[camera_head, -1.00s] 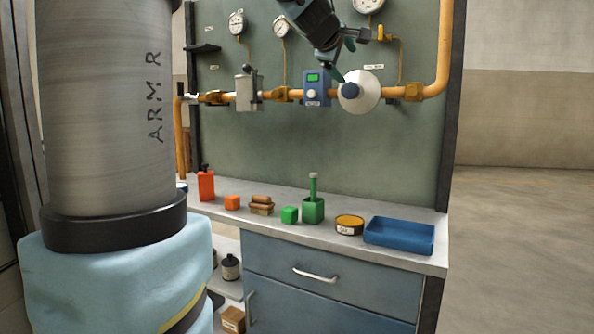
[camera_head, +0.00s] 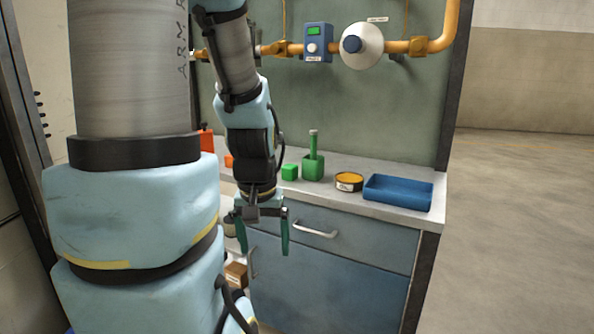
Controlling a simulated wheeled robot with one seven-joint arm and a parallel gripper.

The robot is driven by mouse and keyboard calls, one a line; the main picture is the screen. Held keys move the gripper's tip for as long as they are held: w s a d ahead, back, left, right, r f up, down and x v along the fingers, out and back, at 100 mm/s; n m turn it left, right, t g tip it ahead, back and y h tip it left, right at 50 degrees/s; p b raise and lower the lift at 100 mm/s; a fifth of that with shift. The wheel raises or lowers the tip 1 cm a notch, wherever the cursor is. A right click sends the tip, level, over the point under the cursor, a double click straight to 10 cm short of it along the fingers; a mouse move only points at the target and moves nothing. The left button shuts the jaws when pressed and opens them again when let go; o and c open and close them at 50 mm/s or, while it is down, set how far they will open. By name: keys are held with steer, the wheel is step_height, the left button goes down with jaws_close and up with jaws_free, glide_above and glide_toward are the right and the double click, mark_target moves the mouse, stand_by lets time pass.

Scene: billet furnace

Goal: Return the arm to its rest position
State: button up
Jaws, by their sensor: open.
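My gripper (camera_head: 264,236) hangs pointing down in front of the blue cabinet (camera_head: 330,276), just left of its upper drawer handle (camera_head: 315,229). Its two green fingers are spread apart and nothing is between them. My arm comes down from the top of the view and bends above the gripper. The large upper arm and joint on the left are also mine and fill much of that side.
A red container (camera_head: 206,141) is partly hidden by my arm. Orange piping (camera_head: 398,46) crosses the panel. Floor is clear at right.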

step_height(320, 180, up, 20)
steer(key=p, duration=1.9)
steer(key=shift+s+f+p, duration=0.2)
steer(key=shift+p, duration=0.2)
